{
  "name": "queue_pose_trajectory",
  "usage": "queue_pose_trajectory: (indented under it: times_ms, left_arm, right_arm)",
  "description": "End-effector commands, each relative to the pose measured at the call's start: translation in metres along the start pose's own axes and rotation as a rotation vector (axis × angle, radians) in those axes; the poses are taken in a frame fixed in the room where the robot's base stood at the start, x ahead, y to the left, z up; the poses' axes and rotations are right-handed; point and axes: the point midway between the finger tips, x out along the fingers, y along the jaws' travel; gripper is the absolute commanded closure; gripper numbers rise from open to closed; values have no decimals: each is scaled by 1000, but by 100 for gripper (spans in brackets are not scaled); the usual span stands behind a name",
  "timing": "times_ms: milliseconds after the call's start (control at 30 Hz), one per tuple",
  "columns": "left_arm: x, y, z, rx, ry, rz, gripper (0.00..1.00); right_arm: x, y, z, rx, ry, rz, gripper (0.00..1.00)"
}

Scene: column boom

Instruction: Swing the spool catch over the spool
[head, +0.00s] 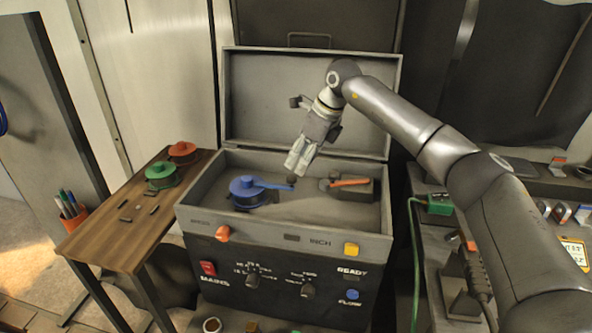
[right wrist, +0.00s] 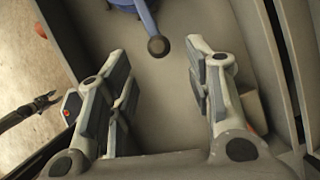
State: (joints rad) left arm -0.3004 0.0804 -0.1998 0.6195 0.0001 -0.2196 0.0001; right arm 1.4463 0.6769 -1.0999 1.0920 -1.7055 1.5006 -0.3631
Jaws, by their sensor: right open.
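A blue spool (head: 243,187) sits in the left part of the open grey case (head: 391,200). A blue bar, which looks like the spool catch (head: 272,185), reaches right from the spool and ends in a dark knob. In the right wrist view the catch (right wrist: 146,18) and its knob (right wrist: 158,46) show at the top, ahead of the fingers. My right gripper (head: 297,166) is open, pointing down above the case, close to the knob in the picture. In its own view the fingers (right wrist: 158,70) are apart with nothing between them. My left gripper is not in view.
An orange lever (head: 348,183) on a dark block is right of the catch. The raised lid (head: 270,95) stands behind my right gripper. A wooden side table (head: 110,235) at left holds a red spool (head: 182,151) and a green spool (head: 160,172). A cluttered bench stands at right.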

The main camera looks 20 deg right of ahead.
Motion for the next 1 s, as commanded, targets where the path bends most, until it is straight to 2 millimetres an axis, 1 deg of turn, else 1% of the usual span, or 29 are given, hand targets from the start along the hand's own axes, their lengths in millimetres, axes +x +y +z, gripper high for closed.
queue_pose_trajectory:
  times_ms: [33,100,200,333,500,1000]
  left_arm:
    - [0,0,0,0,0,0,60]
    - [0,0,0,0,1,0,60]
    - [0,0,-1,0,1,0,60]
    - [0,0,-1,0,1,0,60]
    - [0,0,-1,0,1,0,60]
    - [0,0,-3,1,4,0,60]
  right_arm:
    - [-12,-1,0,-1,-3,-3,53]
    - [-25,-1,0,0,-2,-3,53]
    - [-40,0,0,-1,-2,-1,53]
    - [-52,0,0,0,-1,-1,53]
    - [-56,0,0,0,0,0,53]
    - [-56,0,0,0,1,0,53]
